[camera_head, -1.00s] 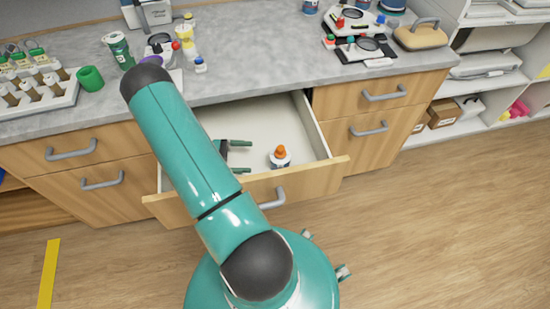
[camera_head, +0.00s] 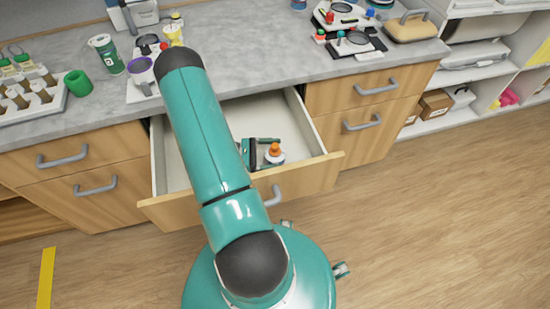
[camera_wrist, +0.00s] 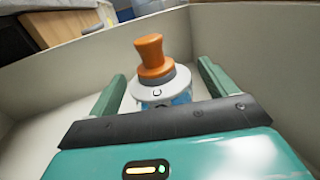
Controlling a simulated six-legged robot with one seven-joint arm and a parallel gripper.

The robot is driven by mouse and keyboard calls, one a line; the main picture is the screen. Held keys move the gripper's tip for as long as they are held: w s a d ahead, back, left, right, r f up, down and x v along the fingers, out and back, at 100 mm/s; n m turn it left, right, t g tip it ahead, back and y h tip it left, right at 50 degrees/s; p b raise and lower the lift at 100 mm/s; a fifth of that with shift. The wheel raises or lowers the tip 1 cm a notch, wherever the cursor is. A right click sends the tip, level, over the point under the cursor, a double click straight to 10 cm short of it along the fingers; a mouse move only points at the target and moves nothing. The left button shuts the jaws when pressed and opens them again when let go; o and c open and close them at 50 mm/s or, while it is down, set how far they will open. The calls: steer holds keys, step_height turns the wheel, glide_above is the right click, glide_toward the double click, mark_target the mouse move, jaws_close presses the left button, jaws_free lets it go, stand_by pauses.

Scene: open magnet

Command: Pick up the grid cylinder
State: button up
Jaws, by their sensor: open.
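A small white cylinder-shaped bottle with an orange cap (camera_head: 274,152) stands upright in the open drawer (camera_head: 300,113), near its front. In the wrist view the same bottle (camera_wrist: 155,68) shows a grey collar, a white shoulder and a bit of blue below. No grid pattern can be made out on it. My gripper (camera_head: 266,150) is inside the drawer, open, with nothing held. In the wrist view its two green fingers (camera_wrist: 162,76) point forward on either side of the bottle, with gaps visible. The bottle's lower part is hidden behind my gripper's body.
Drawer walls (camera_wrist: 268,45) stand close around my gripper. The drawer front (camera_head: 310,176) is nearest me. On the counter above are a green cup (camera_head: 78,84), a tube rack (camera_head: 50,108) and several bottles. The rest of the drawer floor looks clear.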

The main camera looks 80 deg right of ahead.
steer(key=shift+x, duration=1.15)
steer(key=c, duration=1.2)
steer(key=shift+c, duration=0.2)
